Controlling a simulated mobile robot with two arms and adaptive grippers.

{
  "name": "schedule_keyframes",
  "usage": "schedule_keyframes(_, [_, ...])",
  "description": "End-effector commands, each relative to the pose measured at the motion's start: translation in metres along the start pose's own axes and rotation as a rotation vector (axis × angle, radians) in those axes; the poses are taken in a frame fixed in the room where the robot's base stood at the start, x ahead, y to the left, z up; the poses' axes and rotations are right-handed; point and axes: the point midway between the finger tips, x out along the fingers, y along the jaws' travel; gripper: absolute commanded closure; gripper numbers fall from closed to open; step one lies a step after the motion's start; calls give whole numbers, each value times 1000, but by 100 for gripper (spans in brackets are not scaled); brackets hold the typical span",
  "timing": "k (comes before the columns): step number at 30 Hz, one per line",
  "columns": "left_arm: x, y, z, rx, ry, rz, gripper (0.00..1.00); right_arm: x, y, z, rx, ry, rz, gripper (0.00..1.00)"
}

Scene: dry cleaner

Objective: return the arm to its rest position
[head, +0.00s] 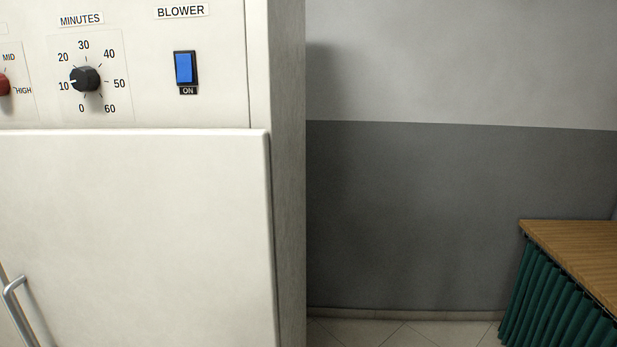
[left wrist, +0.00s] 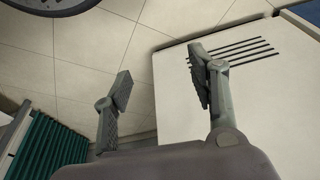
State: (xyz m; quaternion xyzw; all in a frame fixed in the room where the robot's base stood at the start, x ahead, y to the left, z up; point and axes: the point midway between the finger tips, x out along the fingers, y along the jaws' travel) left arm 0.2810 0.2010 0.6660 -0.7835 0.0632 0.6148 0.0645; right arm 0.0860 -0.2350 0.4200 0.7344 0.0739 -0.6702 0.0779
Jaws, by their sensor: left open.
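My left gripper (left wrist: 158,86) shows only in the left wrist view. Its two fingers stand well apart with nothing between them. Behind the fingers are the tiled floor and a white panel with several dark slots (left wrist: 240,50). Neither of my arms shows in the head view, and my right gripper is in neither view.
A white machine (head: 130,220) fills the left of the head view, with a timer knob (head: 85,79), a blue blower switch (head: 184,68) and a metal handle (head: 18,305). A wooden-topped counter (head: 580,245) with a green curtain (head: 550,300) stands right. Floor between them is clear.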

Motion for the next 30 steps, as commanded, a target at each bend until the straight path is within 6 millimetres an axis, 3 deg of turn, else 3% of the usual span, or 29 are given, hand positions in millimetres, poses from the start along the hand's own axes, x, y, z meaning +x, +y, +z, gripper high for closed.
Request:
schedule_keyframes(1, [25, 1, 14, 2, -20, 1, 47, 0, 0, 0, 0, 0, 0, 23])
schedule_keyframes(6, [96, 4, 63, 9, -55, 5, 47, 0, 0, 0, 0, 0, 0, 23])
schedule_keyframes(13, [164, 8, 151, 21, -105, 11, 47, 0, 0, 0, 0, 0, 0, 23])
schedule_keyframes(18, [187, 8, 211, 28, -132, 13, 47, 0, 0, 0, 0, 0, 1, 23])
schedule_keyframes(21, [191, 8, 234, 31, -142, 13, 47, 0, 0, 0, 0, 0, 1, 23])
schedule_keyframes(25, [193, 8, 248, 34, -146, 14, 47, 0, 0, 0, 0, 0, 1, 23])
schedule_keyframes(30, [193, 7, 250, 34, -146, 14, 47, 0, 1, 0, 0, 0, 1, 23])
